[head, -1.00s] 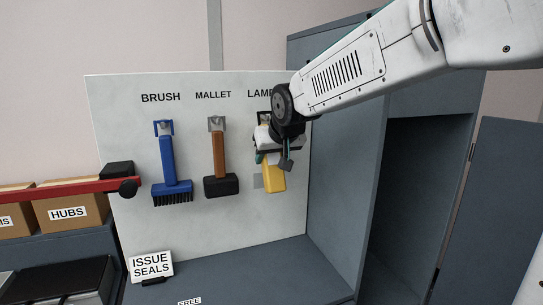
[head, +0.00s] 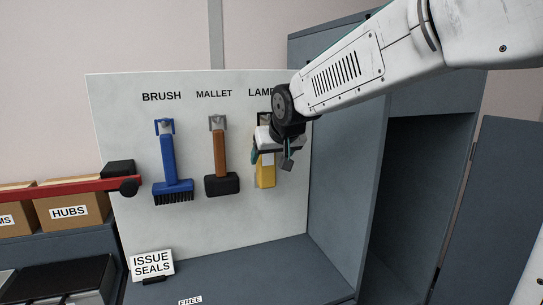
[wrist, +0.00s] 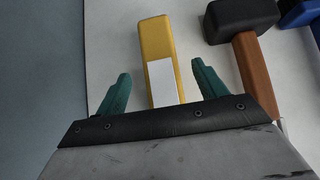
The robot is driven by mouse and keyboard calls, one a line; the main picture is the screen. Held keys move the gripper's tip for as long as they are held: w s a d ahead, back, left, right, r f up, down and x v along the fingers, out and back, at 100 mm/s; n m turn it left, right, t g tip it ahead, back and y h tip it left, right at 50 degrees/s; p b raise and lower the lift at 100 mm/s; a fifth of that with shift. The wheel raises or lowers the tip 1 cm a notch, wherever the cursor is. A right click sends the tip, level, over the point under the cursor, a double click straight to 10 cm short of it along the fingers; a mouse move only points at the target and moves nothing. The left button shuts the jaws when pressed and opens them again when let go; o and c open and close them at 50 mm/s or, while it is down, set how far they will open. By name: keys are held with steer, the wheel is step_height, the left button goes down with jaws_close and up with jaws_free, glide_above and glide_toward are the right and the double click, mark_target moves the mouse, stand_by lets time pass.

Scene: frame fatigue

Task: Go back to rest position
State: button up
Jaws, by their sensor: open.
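My gripper (head: 271,158) is at the board's right side, in front of the yellow lamp (head: 265,176), which hangs under the label LAMP. In the wrist view my gripper (wrist: 159,85) is open, its two teal fingers spread on either side of the yellow lamp (wrist: 157,40) and apart from it. The lamp has a white patch on its face. The lamp's upper part and most of its hook are hidden behind my gripper in the head view.
A blue brush (head: 169,165) and a mallet (head: 220,160) hang on the white board (head: 115,100) to the left. A red bar (head: 70,186) juts in at left. A grey cabinet (head: 345,180) stands right, with an open door (head: 490,200). The shelf below (head: 240,270) is mostly clear.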

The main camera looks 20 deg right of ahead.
steer(key=v, duration=0.8)
steer(key=s+d+f+g, duration=0.1)
steer(key=s+f, duration=0.4)
steer(key=s, duration=0.5)
steer(key=s+d+f+g, duration=0.1)
steer(key=s+f+g, duration=0.3)
steer(key=s, duration=0.6)
steer(key=s+d+f+g, duration=0.1)
steer(key=s+f+g, duration=0.1)
steer(key=s+f, duration=0.4)
steer(key=s, duration=0.5)
steer(key=shift+g, duration=0.3)
steer(key=shift+d, duration=0.1)
